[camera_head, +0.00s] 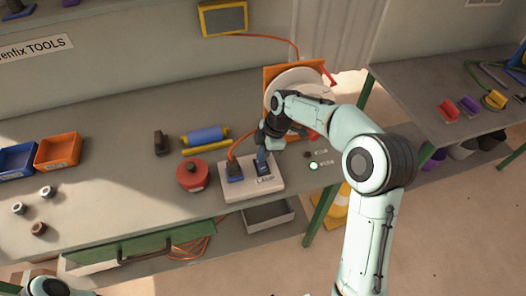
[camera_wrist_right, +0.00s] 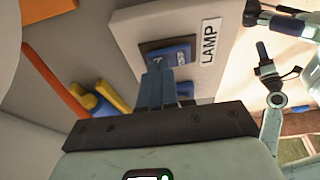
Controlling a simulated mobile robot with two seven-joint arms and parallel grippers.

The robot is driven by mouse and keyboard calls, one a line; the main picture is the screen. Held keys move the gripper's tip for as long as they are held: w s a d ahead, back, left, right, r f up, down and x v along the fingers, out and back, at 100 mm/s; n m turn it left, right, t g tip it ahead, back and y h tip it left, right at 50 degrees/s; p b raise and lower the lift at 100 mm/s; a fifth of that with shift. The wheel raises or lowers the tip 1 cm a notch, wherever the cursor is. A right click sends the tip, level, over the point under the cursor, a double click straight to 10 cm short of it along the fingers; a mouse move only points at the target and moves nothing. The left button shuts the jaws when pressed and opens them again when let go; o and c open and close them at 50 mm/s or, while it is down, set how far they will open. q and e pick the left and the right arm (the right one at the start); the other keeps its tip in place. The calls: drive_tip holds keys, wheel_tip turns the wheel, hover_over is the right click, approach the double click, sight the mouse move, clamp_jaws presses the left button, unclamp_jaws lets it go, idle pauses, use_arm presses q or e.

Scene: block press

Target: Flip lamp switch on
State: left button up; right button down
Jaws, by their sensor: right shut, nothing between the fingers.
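A white switch panel (camera_head: 236,191) lies on the grey bench near its front edge, with two blue switches on dark bases. The right one, the lamp switch (camera_wrist_right: 170,53), has a "LAMP" label (camera_wrist_right: 208,40) beside it in the right wrist view. The label also shows in the head view (camera_head: 266,179). The other switch (camera_head: 234,171) has an orange cable. My right gripper (camera_wrist_right: 157,68) is shut and empty, its fingertips right at the lamp switch. I cannot tell whether they touch it. My left gripper is out of view; only part of that arm shows at the lower left.
A red round container (camera_head: 192,176) and a blue roll on a yellow holder (camera_head: 206,135) stand left of the panel. A round white disc on an orange frame (camera_head: 275,73) stands behind my right gripper. A small light (camera_head: 313,166) glows pale green right of the panel.

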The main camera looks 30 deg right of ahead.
drive_tip(key=shift+w+r+g+p, duration=0.1)
drive_tip(key=shift+g+p, duration=0.2)
drive_tip(key=shift+p, duration=0.15)
drive_tip(key=shift+w+f, duration=0.2)
drive_tip(key=shift+w+d+f, duration=0.1)
drive_tip(key=shift+w+f, duration=0.2)
drive_tip(key=shift+w, duration=0.05)
drive_tip(key=shift+s+r, duration=0.2)
drive_tip(key=shift+s, duration=0.45)
drive_tip(key=shift+s+a+b, duration=0.2)
drive_tip(key=shift+s+b, duration=0.15)
drive_tip(key=shift+b, duration=0.15)
drive_tip(key=shift+s+r, duration=0.15)
drive_tip(key=shift+s, duration=0.05)
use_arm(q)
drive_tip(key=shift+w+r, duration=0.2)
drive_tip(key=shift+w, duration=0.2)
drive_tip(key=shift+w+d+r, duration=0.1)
use_arm(e)
drive_tip(key=shift+w+r, duration=0.1)
drive_tip(key=shift+w, duration=0.05)
